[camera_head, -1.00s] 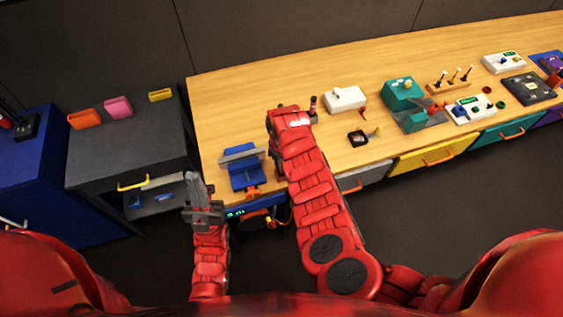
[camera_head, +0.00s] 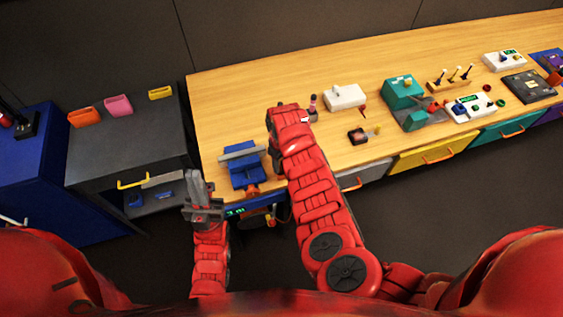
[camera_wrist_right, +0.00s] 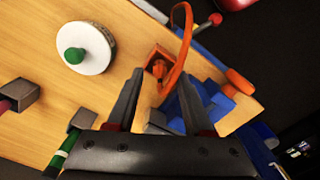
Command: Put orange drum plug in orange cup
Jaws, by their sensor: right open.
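An orange box-shaped cup (camera_head: 84,117) stands on the dark cabinet at the left. In the right wrist view, a small square orange socket (camera_wrist_right: 153,57) on the wooden top holds a round orange piece (camera_wrist_right: 158,69), which may be the drum plug. An orange cable or band (camera_wrist_right: 185,45) loops beside it. My right gripper (camera_wrist_right: 160,80) is open and empty, its fingertips on either side of this piece in the picture; I cannot tell the height gap. In the head view my arm hides this spot. My left gripper (camera_head: 197,185) points upward before the bench; its finger gap is unclear.
A blue device (camera_head: 243,168) stands at the bench's left front, also in the right wrist view (camera_wrist_right: 208,105). A white disc with a green knob (camera_wrist_right: 85,47) lies nearby. Pink (camera_head: 118,106) and yellow (camera_head: 160,93) containers stand beside the orange cup. The bench's back left is clear.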

